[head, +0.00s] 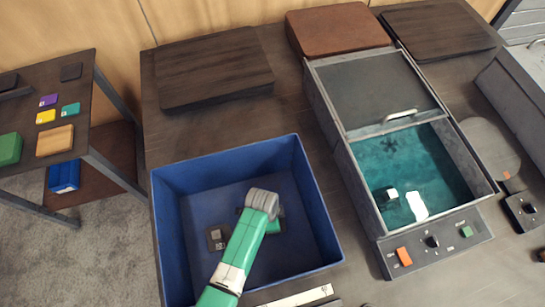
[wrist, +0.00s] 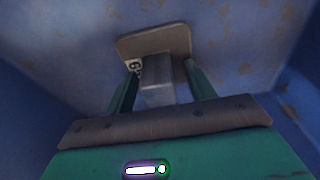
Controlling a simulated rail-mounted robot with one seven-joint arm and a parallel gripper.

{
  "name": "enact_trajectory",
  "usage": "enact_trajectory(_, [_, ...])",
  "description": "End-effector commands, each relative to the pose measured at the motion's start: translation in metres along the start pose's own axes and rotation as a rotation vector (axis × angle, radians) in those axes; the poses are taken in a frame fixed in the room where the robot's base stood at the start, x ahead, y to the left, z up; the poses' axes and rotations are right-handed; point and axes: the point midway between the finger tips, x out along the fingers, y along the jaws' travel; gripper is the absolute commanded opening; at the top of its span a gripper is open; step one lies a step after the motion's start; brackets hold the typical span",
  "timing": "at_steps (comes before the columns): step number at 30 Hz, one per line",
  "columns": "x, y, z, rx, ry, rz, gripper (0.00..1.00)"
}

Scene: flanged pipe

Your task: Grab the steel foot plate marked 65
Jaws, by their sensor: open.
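A grey steel foot plate with an upright block on it (wrist: 172,40) lies on the floor of the blue crate in the wrist view. A small label at its left corner starts with a 6; the rest is partly covered. My gripper (wrist: 160,70) is open, with one green finger on each side of the block; I cannot tell whether they touch it. In the head view, a labelled plate with a block (head: 217,236) lies in the crate, left of my wrist.
The blue crate (head: 172,225) has high walls around my gripper. To its right is a grey tank (head: 352,185) with teal liquid, a half-covering lid and white pieces inside. A side table (head: 88,80) at left holds coloured blocks. Dark boards lie at the back.

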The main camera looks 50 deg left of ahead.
Motion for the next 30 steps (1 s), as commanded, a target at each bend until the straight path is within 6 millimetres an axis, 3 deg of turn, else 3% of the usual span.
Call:
enact_trajectory(5, [0.0, 0.0, 0.0, 0.0, 0.0, 0.0, 0.53])
enact_trajectory(13, [-0.001, 0.0, 0.0, 0.0, 0.0, 0.0, 0.0])
enact_trajectory(23, [-0.006, -0.001, -0.002, 0.001, 0.002, -0.002, 0.0])
enact_trajectory(30, [-0.057, 0.0, -0.01, 0.002, 0.003, -0.003, 0.0])
